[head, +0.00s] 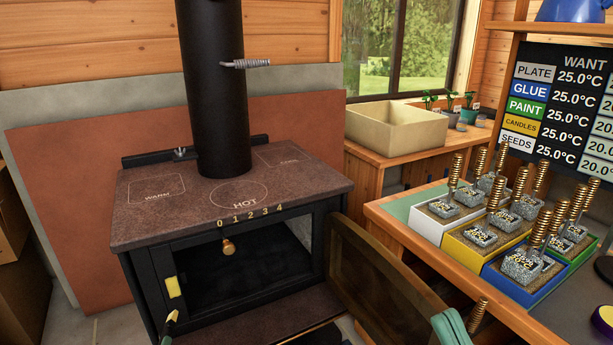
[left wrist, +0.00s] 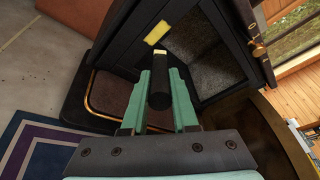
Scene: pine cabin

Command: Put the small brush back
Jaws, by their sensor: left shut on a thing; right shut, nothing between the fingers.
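The small brush shows as a dark round handle (left wrist: 160,93) in the left wrist view. My left gripper (left wrist: 160,84) is shut on it, with a green finger on each side. In the head view a dark piece with a pale yellow tip (head: 172,316), which looks like the brush, rises from the bottom edge, in front of the stove's left front post. A yellow patch (head: 173,287) sits on that post, just above the tip; it also shows in the left wrist view (left wrist: 156,33). My right gripper (head: 450,328) is shut and empty at the bottom, near the stove door.
The black stove (head: 140,205) has its glass door (head: 385,285) swung open to the right. A workbench (head: 395,218) on the right holds coloured trays of metal stamps with coiled handles. A beige box (head: 397,127) stands by the window.

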